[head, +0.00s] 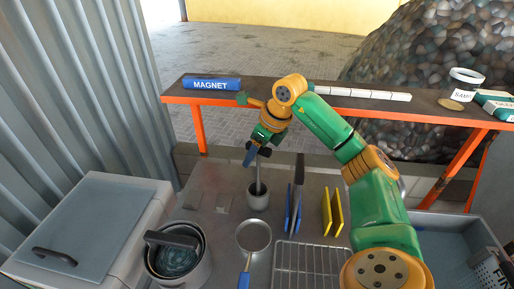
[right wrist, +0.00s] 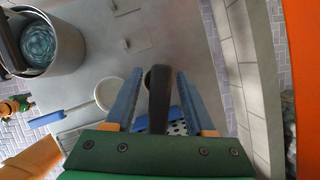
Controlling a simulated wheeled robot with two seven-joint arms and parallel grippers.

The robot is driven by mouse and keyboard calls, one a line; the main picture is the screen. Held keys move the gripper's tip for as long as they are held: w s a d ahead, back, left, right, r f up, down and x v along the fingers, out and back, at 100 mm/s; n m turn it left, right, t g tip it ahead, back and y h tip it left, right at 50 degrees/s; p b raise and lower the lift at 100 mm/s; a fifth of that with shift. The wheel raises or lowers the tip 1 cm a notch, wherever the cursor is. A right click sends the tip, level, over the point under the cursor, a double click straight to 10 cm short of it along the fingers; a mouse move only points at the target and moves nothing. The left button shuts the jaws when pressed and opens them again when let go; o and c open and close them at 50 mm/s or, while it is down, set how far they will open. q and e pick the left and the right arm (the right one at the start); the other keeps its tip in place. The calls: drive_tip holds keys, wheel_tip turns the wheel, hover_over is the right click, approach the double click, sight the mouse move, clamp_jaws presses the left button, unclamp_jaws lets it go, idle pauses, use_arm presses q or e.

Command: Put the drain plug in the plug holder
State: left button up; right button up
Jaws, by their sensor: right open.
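A grey cup (head: 257,200), which looks like the plug holder, stands on the grey worktop. A thin dark rod (head: 258,178) with a black crossbar handle (head: 265,152) rises upright from it; this looks like the drain plug, its lower end hidden in the cup. My right gripper (head: 255,153) is at the handle, above the cup. In the right wrist view its blue fingers (right wrist: 160,73) are apart, with the black handle (right wrist: 160,100) between them and gaps on both sides. My left gripper does not show in the head view.
A pot (head: 178,255) and a blue-handled strainer (head: 254,236) stand in front. A blue rack (head: 293,212) with an upright dark-handled tool, a yellow rack (head: 332,213) and a wire grid (head: 305,265) lie to the right. A raised shelf (head: 350,104) runs behind.

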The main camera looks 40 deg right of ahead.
drive_tip(key=p+v, duration=0.1)
drive_tip(key=v, duration=1.1)
drive_tip(key=shift+f, duration=0.1)
